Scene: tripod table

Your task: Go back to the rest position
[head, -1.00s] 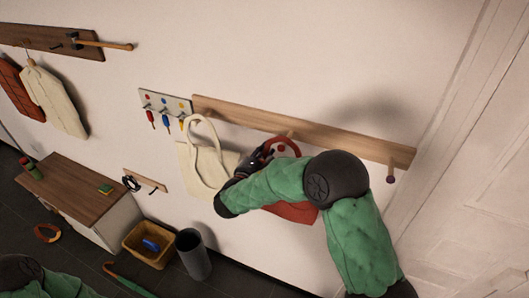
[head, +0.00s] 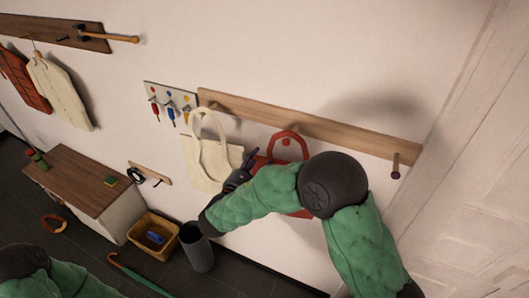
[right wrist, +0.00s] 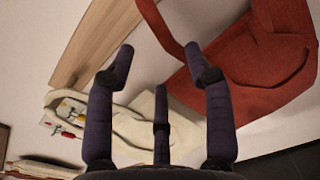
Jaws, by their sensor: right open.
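My right gripper (head: 246,163) is open and empty in front of the wall, between the cream tote bag and the red bag. In the right wrist view its fingers (right wrist: 160,62) are spread, with nothing between them. The red bag (right wrist: 250,65) hangs by its handle (head: 289,132) on a peg of the long wooden rail (head: 340,135). My right arm hides much of its body in the head view. The cream tote bag (head: 205,172) hangs to its left on the same rail. Only part of my left arm shows at the lower left; its gripper is out of view.
A key board (head: 172,98) with several coloured items is left of the rail. Below are a cabinet (head: 85,180), a yellow crate (head: 150,250) holding a blue item, a dark bin (head: 197,252) and a green umbrella (head: 135,275). A door (head: 480,200) stands at the right.

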